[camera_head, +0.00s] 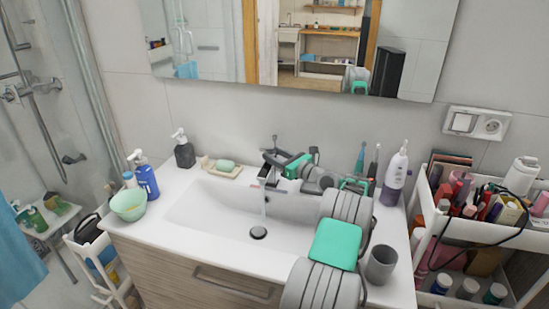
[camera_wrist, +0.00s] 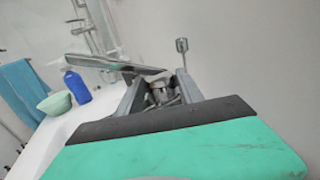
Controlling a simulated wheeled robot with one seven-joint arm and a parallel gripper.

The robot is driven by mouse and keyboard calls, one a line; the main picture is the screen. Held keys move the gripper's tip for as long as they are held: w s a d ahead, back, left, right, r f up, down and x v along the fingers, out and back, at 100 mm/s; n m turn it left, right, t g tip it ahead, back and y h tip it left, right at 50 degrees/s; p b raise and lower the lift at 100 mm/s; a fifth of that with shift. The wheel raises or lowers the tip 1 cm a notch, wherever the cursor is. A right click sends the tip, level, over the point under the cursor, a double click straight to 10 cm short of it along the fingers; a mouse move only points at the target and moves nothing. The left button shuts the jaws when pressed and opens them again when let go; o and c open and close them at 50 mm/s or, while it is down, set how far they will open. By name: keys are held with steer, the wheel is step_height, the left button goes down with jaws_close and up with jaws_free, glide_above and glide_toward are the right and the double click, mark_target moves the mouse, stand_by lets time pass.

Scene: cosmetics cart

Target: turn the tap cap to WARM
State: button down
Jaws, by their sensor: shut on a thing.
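The metal tap (camera_head: 264,172) stands at the back of the white sink, mostly hidden behind my gripper in the head view. The contact itself is partly hidden. I cannot read a WARM mark.
A soap dish (camera_head: 222,173) with green soap sits left of the tap; a dark pump bottle (camera_head: 183,151) is beyond it. A blue bottle (camera_head: 147,180) and green bowl (camera_head: 128,206) stand far left. Toothbrushes, a white-purple bottle (camera_head: 395,176) and a grey cup (camera_head: 381,264) are near my arm.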

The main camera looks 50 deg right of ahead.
steer(key=c, duration=0.7)
jaws_free()
steer(key=shift+c, duration=0.2)
steer(key=shift+s, duration=0.1)
steer(key=s+b, duration=0.1)
steer(key=s, duration=0.6)
steer(key=shift+s, duration=0.3)
steer(key=shift+f, duration=0.1)
